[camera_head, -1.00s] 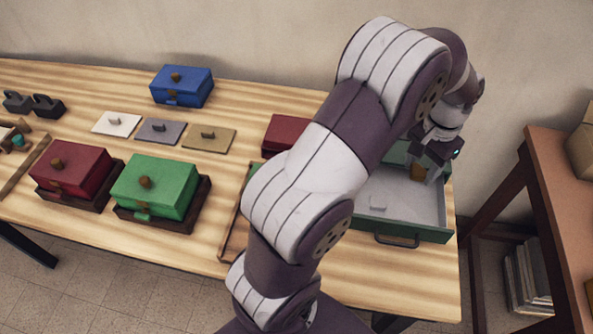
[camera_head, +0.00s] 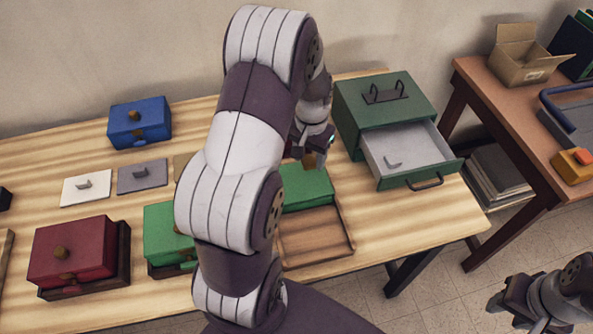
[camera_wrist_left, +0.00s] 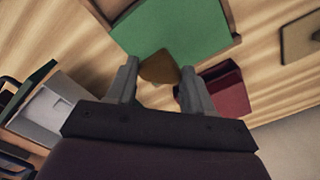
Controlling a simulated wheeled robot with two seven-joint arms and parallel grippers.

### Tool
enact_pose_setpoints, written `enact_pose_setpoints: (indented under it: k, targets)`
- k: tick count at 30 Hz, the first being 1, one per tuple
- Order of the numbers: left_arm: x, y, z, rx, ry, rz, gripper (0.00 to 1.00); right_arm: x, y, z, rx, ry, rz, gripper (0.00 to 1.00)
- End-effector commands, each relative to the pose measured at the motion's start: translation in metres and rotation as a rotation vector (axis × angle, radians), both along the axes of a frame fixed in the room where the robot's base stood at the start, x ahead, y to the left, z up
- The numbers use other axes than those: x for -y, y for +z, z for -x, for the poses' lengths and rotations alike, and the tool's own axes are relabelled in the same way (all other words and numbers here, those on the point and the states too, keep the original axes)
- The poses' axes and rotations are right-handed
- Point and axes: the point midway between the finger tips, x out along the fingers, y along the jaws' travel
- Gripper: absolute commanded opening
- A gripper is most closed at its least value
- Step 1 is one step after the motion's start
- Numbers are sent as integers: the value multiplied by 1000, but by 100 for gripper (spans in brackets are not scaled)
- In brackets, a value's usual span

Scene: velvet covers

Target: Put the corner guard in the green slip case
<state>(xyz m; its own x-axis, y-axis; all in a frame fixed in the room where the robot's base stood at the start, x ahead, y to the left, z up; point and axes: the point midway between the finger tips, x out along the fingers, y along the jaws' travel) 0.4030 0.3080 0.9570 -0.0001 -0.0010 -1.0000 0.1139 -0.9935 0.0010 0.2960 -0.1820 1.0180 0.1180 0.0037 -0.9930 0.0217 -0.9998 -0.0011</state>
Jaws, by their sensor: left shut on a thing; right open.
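My left gripper (camera_head: 308,157) is shut on a small brown piece, which I take as the corner guard (camera_wrist_left: 158,68); it shows between the fingertips in the left wrist view. The gripper is over the back of a green cover (camera_head: 308,190), apparently the green slip case, with an open, empty-looking wooden tray (camera_head: 320,240) extending in front. The green top also fills the upper left wrist view (camera_wrist_left: 170,25). Whether the piece touches it I cannot tell. My right gripper (camera_head: 508,305) is open and empty at the lower right, away from the table.
A green cabinet (camera_head: 385,115) has its drawer (camera_head: 405,152) pulled out, with a small pale piece inside. Another green box (camera_head: 165,230) is partly behind my left arm. Red (camera_head: 72,250) and blue (camera_head: 140,122) boxes stand left. A dark red box (camera_wrist_left: 228,85) shows in the wrist view.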

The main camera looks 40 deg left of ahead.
Motion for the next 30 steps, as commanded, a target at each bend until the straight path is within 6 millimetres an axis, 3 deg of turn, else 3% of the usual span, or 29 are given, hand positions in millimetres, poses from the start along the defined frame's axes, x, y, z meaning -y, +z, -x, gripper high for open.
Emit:
enact_pose_setpoints:
  k: [4,12,23,24,26,30]
  targets:
    - [-13,-13,20,0,1,0,23,0,4,0,0,0,0,43]
    - [-14,-53,23,-2,-2,1,23,0,9,0,0,0,0,43]
    - [-14,-60,22,1,-2,0,23,0,6,0,0,0,0,43]
    - [-14,-60,22,1,-2,0,55,0,6,0,0,0,0,43]
    - [-14,-59,22,1,-2,0,74,0,6,0,0,0,0,43]
    - [-14,-59,22,1,-2,0,77,0,6,0,0,0,0,43]
